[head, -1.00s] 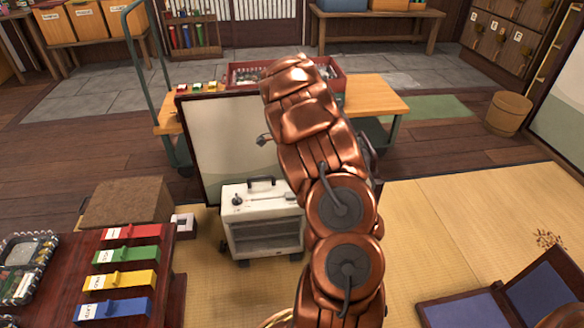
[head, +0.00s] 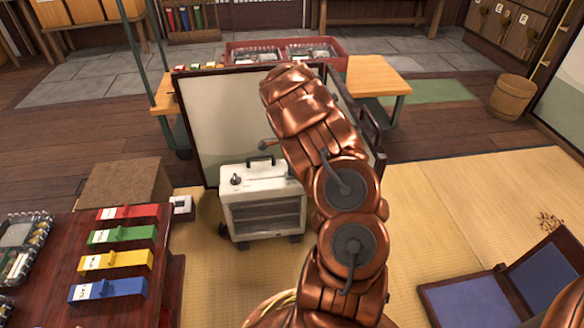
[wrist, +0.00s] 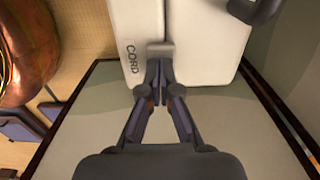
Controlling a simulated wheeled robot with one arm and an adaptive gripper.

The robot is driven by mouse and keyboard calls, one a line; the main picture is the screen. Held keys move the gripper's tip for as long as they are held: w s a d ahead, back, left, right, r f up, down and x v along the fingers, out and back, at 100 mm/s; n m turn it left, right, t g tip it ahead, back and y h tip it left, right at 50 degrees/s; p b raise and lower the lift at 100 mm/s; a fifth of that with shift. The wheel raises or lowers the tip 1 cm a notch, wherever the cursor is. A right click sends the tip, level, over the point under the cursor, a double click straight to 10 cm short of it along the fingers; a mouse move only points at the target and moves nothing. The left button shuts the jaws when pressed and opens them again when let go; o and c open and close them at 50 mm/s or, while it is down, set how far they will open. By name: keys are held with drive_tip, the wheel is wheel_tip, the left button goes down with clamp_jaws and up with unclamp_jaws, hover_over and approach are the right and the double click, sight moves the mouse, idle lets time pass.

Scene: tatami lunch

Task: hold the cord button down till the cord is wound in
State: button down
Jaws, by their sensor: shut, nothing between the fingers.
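The white heater-like appliance (head: 262,188) stands on the tatami in front of a folding screen, its dark grille facing me. In the wrist view its white top (wrist: 188,30) bears the label "CORD" beside a grey button (wrist: 160,48). My gripper (wrist: 160,66) is shut and empty, its fingertips right at the button's near edge. They appear to meet it, but I cannot tell whether it is pressed down. In the head view my arm hides the gripper and the button. I see no cord in either view.
The screen (head: 225,130) stands close behind the appliance. A dark table (head: 60,285) with coloured blocks is at left, near a brown box (head: 125,185). Blue floor seats (head: 470,300) are at lower right. A red crate (head: 240,50) sits beyond.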

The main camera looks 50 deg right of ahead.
drive_tip(key=shift+f+p, duration=0.45)
drive_tip(key=shift+p, duration=0.3)
drive_tip(key=shift+s+a+f, duration=0.1)
drive_tip(key=shift+f, duration=0.6)
wheel_tip(320, 180, up, 15)
drive_tip(key=p, duration=0.5)
drive_tip(key=shift+f, duration=0.15)
